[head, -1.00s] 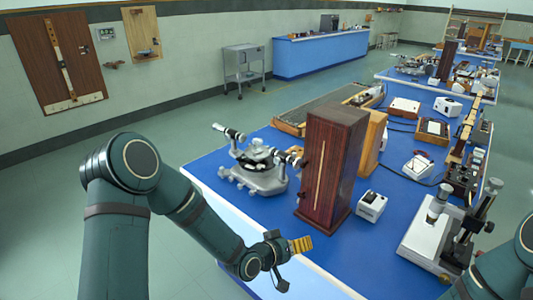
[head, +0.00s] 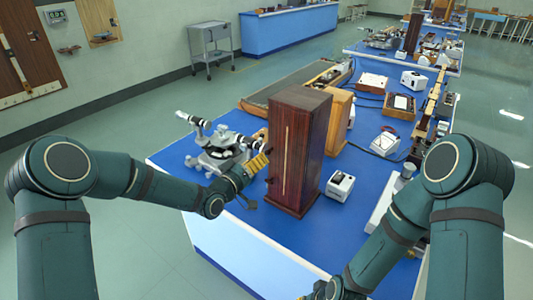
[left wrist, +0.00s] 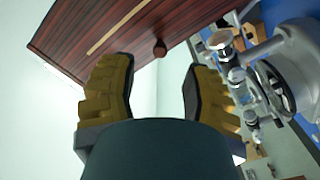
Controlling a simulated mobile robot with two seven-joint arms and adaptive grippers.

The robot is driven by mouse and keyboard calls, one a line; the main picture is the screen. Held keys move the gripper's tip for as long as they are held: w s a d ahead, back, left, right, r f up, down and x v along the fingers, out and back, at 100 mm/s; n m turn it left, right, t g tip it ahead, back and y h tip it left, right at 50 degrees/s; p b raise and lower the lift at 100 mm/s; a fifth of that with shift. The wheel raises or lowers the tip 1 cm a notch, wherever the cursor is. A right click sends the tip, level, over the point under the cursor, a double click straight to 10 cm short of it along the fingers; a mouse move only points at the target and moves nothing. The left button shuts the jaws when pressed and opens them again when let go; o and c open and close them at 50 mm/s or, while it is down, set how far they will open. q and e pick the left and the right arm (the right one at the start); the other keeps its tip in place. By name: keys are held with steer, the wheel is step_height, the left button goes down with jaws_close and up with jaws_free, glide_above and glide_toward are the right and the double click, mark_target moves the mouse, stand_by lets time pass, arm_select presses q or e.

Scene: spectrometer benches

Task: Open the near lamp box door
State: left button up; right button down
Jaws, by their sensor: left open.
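The near lamp box (head: 307,140) is a tall, dark red-brown wooden box standing upright near the bench's front edge. Its front has a pale vertical strip, and its door looks shut. In the left wrist view the lamp box (left wrist: 115,35) fills the top, and a small round wooden knob (left wrist: 159,48) sticks out from it. My left gripper (head: 256,165) is open at the box's left side. Its yellow ridged fingers (left wrist: 160,75) stand either side of the knob in that picture, with nothing between them; contact cannot be told. My right gripper (head: 325,290) is low at the bottom edge, its fingers unclear.
A grey spectrometer (head: 218,150) stands just left of the box, close to my left gripper. A lighter wooden box (head: 340,118) stands right behind it. A small white device (head: 340,186) sits to its right. The blue bench top (head: 255,215) is clear in front.

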mark_target(267, 153)
arm_select(q)
steer(key=x, duration=0.6)
steer(key=shift+s, duration=0.1)
jaws_close()
